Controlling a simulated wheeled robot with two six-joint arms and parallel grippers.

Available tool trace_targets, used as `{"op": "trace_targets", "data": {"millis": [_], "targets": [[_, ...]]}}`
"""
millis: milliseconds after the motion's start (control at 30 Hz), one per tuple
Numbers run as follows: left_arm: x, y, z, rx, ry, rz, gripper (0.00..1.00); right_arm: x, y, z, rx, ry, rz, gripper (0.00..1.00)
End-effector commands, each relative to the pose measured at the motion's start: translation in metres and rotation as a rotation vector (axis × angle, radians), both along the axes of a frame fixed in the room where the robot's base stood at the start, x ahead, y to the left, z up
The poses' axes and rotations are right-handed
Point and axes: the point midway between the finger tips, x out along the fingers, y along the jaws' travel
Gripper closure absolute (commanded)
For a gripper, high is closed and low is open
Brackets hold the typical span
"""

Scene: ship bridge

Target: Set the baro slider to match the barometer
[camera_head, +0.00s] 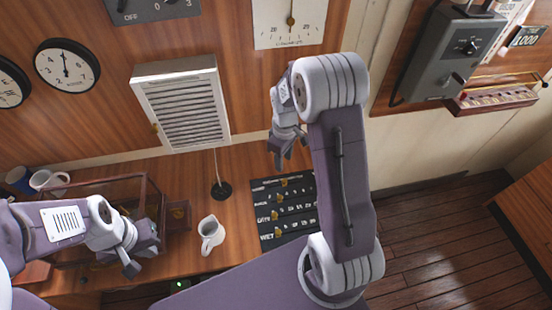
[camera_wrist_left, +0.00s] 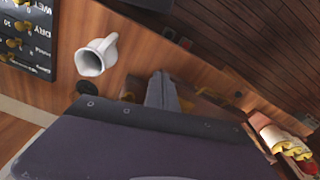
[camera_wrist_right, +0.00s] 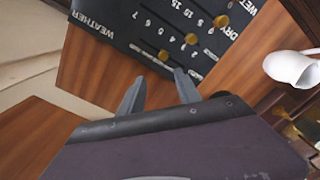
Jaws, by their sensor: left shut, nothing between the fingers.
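The barometer (camera_head: 290,18) is the pale dial at the top of the wall, partly cut off; its brass needle points roughly up and its numbers are hard to read. The dark slider panel (camera_head: 262,190) lies on the desk with several rows of brass knobs. It also shows in the right wrist view (camera_wrist_right: 110,30), headed WEATHER, with DRY and WET readable; I cannot read a baro label. My right gripper (camera_head: 286,160) is open and empty above the panel's far edge, apart from the knobs. My left gripper (camera_head: 133,268) is shut and empty at the left of the desk.
A white jug (camera_head: 210,235) stands left of the panel, with a dark round base (camera_head: 221,190) behind it. A glass-sided case (camera_head: 110,190) is near my left arm. A louvred box (camera_head: 182,103) and clocks (camera_head: 66,65) are on the wall. My right arm hides the panel's right side.

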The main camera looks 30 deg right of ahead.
Motion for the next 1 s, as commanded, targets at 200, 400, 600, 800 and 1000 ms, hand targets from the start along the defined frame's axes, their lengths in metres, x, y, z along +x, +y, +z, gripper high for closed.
{"op": "trace_targets", "data": {"millis": [200, 400, 600, 800, 1000], "targets": [[-0.001, 0.000, 0.002, 0.000, 0.001, 0.000, 1.00, -0.002, 0.000, -0.012, 0.001, 0.006, -0.001, 0.60], [0.000, 0.000, 0.009, 0.000, 0.001, 0.000, 1.00, -0.003, 0.000, -0.054, 0.002, 0.007, -0.002, 0.60], [0.000, 0.000, 0.013, 0.000, 0.001, 0.000, 1.00, -0.003, 0.000, -0.084, 0.001, 0.004, -0.002, 0.60], [0.000, 0.000, 0.013, 0.000, 0.001, 0.000, 1.00, -0.002, 0.000, -0.091, 0.001, 0.001, -0.002, 0.60], [0.000, 0.000, 0.013, 0.000, 0.001, 0.000, 1.00, -0.002, 0.000, -0.091, 0.000, 0.000, -0.002, 0.80]]}}
